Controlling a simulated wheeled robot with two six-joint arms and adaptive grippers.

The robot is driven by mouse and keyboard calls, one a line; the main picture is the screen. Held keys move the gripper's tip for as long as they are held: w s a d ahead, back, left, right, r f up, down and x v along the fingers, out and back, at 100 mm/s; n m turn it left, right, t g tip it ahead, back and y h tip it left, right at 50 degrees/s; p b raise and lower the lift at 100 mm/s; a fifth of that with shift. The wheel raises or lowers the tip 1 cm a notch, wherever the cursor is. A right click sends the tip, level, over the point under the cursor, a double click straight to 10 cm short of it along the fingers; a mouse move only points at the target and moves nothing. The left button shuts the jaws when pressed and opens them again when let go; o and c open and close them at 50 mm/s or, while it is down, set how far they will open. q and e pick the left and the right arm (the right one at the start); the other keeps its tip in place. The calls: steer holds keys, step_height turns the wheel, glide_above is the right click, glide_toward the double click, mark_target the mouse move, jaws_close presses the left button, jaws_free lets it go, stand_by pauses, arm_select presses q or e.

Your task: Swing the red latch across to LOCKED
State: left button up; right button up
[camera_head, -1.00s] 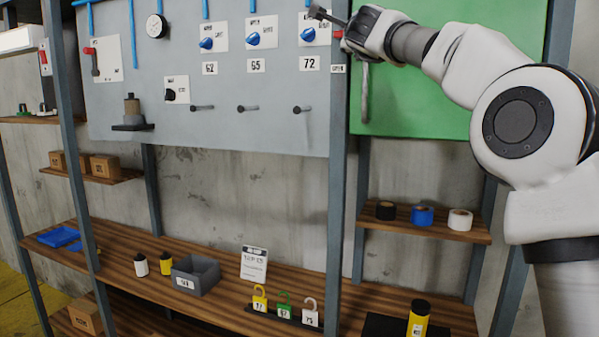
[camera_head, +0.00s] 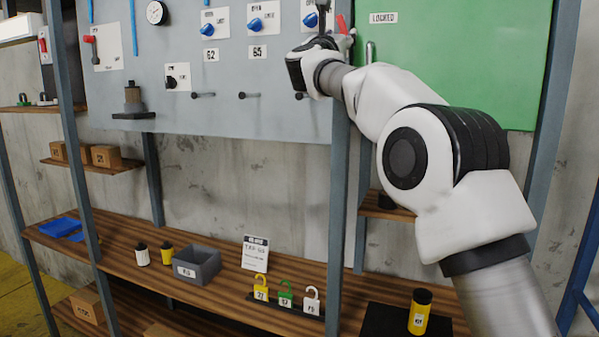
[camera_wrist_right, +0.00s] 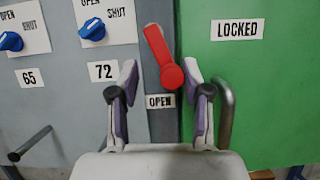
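The red latch (camera_wrist_right: 160,55) is mounted on the seam between the grey panel (camera_wrist_right: 60,100) and the green door (camera_wrist_right: 260,90). Its arm points up and slightly left from its round pivot, on the OPEN side. An OPEN label (camera_wrist_right: 160,101) sits below it, and the LOCKED label (camera_wrist_right: 238,29) is to the right on the green door. In the head view the latch (camera_head: 342,25) is partly hidden by my right gripper (camera_head: 334,32). My right gripper (camera_wrist_right: 160,82) is open in the wrist view, its fingers either side of the pivot, with nothing held. My left gripper is in neither view.
A metal handle (camera_wrist_right: 226,112) stands out from the green door close to the right finger. Blue knobs (camera_head: 254,25) and pegs (camera_head: 249,96) line the grey panel to the left. Padlocks (camera_head: 285,293) and a grey bin (camera_head: 196,265) stand on the lower shelf.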

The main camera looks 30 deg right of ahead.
steer(key=shift+w+a+r+m+g+h+p, duration=0.15)
steer(key=shift+r+m+g+h+p, duration=0.15)
steer(key=shift+m, duration=0.3)
steer(key=shift+w+a+r+m+g+h+p, duration=0.15)
steer(key=shift+m+g+p, duration=0.25)
steer(key=shift+m, duration=0.2)
steer(key=d+f+b+v, duration=0.1)
steer(key=b+v, duration=0.7)
arm_select(q)
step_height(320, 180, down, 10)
steer(key=b, duration=0.4)
steer(key=shift+b, duration=0.3)
arm_select(e)
steer(key=w+f+n+y, duration=0.1)
steer(key=w+f+n, duration=0.1)
steer(key=f, duration=0.7)
steer(key=w+f+n+y, duration=0.1)
steer(key=w+f, duration=0.4)
steer(key=f, duration=0.5)
steer(key=w+f+n+y, duration=0.1)
steer(key=w+f+n, duration=0.2)
steer(key=f, duration=0.7)
steer(key=shift+w+a, duration=0.25)
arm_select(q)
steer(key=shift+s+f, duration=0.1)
arm_select(e)
steer(key=shift+y, duration=0.25)
